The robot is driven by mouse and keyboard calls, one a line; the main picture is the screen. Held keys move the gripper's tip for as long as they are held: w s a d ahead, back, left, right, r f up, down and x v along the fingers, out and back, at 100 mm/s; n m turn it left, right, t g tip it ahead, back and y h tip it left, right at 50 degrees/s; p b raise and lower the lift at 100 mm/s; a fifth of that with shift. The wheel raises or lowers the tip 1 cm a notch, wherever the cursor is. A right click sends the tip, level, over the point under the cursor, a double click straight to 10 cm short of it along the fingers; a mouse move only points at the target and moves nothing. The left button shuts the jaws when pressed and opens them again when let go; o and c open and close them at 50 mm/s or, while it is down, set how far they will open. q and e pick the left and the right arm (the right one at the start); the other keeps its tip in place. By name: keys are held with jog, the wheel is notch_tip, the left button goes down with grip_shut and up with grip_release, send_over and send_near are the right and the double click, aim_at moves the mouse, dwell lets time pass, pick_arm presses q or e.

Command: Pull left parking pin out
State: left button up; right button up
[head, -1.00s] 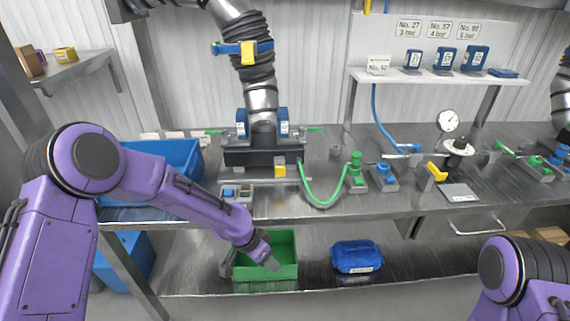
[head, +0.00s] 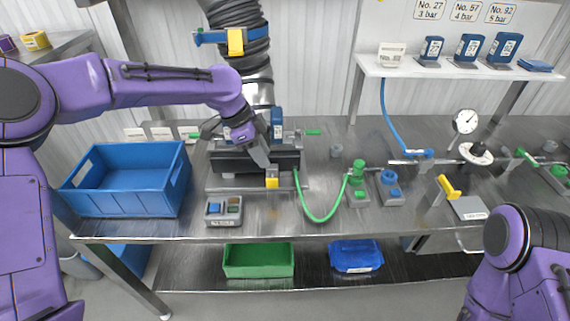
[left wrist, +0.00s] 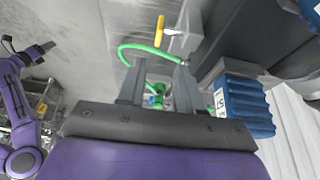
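The left parking pin shows as a green tip (head: 190,135) at the left of the dark clamp block (head: 232,160). A matching right green pin (head: 313,132) sticks out on the other side. My left gripper (head: 235,145) is in front of and above the clamp's left part, with its fingers spread and nothing seen between them. The gripper hides part of the pin and the left blue block in the head view. In the left wrist view the fingers (left wrist: 158,90) are apart, and a labelled blue block (left wrist: 243,105) is close beside the right finger.
A blue crate (head: 125,205) stands on the left of the bench. A yellow knob (head: 272,178), a green hose (head: 320,218) and a two-button box (head: 223,211) are near the clamp. The black ribbed hose (head: 240,60) rises above the clamp. A green bin (head: 258,273) is on the lower shelf.

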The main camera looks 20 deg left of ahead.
aim_at(277, 178)
pick_arm(q)
jog(key=p+x, duration=0.2)
jog(key=x, duration=0.8)
jog(key=shift+s+d, duration=0.1)
jog(key=shift+d, duration=0.1)
jog(key=shift+s, duration=0.15)
pick_arm(e)
notch_tip(277, 178, up, 2)
jog(key=shift+s+a+r, duration=0.1)
jog(key=shift+r, duration=0.05)
